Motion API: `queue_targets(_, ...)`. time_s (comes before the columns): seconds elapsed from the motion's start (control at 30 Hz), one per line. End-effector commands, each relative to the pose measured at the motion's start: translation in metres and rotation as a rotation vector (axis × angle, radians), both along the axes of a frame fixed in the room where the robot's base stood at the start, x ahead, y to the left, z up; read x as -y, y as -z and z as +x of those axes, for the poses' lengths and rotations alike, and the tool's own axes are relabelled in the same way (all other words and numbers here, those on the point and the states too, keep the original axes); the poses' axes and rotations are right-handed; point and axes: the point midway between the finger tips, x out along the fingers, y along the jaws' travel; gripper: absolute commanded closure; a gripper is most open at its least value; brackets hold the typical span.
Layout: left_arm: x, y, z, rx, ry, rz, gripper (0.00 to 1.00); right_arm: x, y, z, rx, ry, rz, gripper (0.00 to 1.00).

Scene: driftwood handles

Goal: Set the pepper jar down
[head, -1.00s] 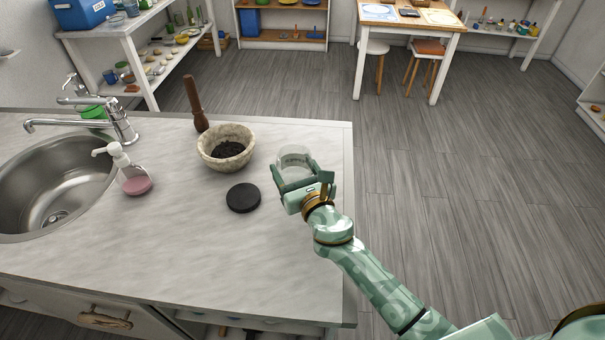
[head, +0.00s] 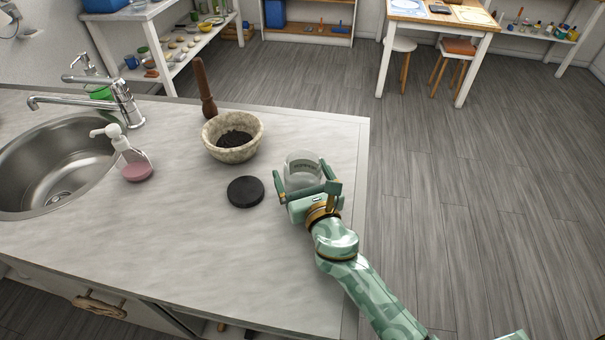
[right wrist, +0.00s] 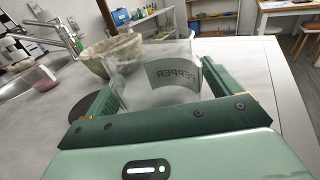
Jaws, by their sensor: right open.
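The pepper jar (head: 303,166) is clear glass with a grey label and stands upright on the counter, near its right edge. In the right wrist view the jar (right wrist: 155,62) shows its label with "PEPPER" reversed, seen through the glass. It looks empty. My right gripper (head: 308,184) is open, with its fingers on either side of the jar's near part. The right wrist view shows the gripper's green fingers (right wrist: 155,90) spread around the jar; finger contact is hard to tell.
A black round lid (head: 245,191) lies left of the jar. A stone bowl (head: 214,146) with dark contents stands behind it, with a brown pestle (head: 204,90) beyond. A soap dispenser (head: 130,155) stands beside the sink (head: 52,165). The counter's front (head: 190,250) is clear.

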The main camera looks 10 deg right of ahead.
Motion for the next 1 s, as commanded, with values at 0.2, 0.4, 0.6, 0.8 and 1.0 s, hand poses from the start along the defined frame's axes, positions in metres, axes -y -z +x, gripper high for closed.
queue_targets(0.2,0.0,-0.004,0.001,0.001,0.0,0.001,0.1,0.002,-0.002,-0.013,-0.002,0.0,0.0,0.1)
queue_targets(0.4,-0.001,-0.003,0.001,0.001,0.0,0.002,0.1,0.007,-0.002,-0.059,-0.002,-0.002,0.001,0.1)
queue_targets(0.6,-0.002,0.003,-0.001,-0.002,0.0,0.003,0.1,0.012,-0.001,-0.1,-0.002,0.0,0.0,0.1)
queue_targets(0.8,-0.002,0.005,-0.001,-0.004,0.0,0.003,0.1,0.014,-0.003,-0.118,0.001,-0.001,0.001,0.1)
queue_targets(1.0,-0.002,0.005,-0.002,-0.004,0.0,0.003,0.1,0.014,-0.003,-0.119,0.001,0.0,0.0,0.1)
